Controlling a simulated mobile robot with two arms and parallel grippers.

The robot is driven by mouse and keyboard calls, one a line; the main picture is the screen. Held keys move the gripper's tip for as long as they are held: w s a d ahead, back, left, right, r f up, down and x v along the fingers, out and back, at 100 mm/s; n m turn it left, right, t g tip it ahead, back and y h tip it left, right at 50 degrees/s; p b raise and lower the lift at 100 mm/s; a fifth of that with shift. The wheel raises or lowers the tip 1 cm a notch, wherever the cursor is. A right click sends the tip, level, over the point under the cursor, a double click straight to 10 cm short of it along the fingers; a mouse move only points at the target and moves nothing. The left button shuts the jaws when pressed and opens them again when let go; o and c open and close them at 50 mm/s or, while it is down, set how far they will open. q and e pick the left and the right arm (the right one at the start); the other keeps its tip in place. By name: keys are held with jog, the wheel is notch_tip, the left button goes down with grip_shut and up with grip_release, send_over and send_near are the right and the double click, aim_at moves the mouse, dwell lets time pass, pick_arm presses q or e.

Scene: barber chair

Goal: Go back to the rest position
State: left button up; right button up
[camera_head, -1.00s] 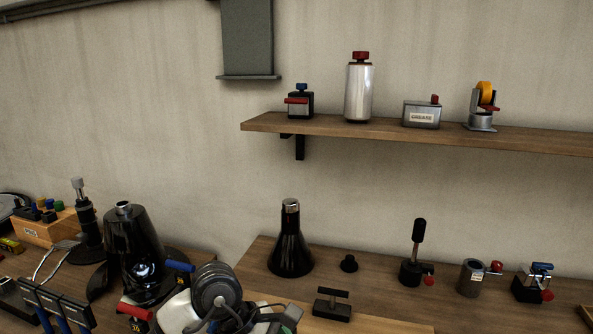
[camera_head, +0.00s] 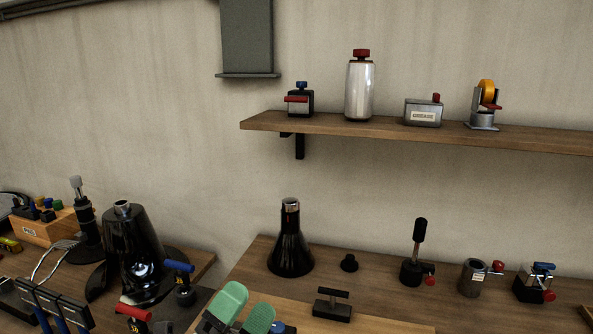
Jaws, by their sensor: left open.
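My left gripper (camera_head: 246,304) shows at the bottom edge of the head view, left of centre. Its two green finger pads stand apart with nothing between them. It is in front of the near left corner of the wooden bench, and most of the arm behind it is cut off by the frame. My right gripper is not in view.
A black cone-shaped flask (camera_head: 290,248), a black lever device (camera_head: 417,262) and a small black T-handled block (camera_head: 333,305) stand on the bench. A large black bottle (camera_head: 135,255) stands at left. A wall shelf (camera_head: 400,134) holds a silver canister (camera_head: 360,92).

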pick_arm(q)
jog(key=s+a+f+n+g+y, duration=0.35)
jog(key=a+f+n+y, duration=0.85)
jog(key=f+n+y, duration=0.55)
jog(key=s+a+f+n+g+h, duration=0.1)
jog(key=s+f+n+g, duration=0.2)
jog(key=s+f+g, duration=0.45)
jog(key=s+a+f+n+g+h, duration=0.1)
jog(key=s+f+n+g+h, duration=0.25)
jog(key=s, duration=0.65)
notch_tip(320, 180, down, 25)
jog(key=g+y, duration=0.2)
jog(key=g, duration=0.1)
jog(key=s+a+f+g, duration=0.1)
jog(key=s+a+f, duration=0.1)
jog(key=s+f, duration=1.4)
jog(key=shift+s+a+f, duration=0.25)
jog(key=shift+s+f, duration=0.05)
jog(key=shift+f, duration=0.05)
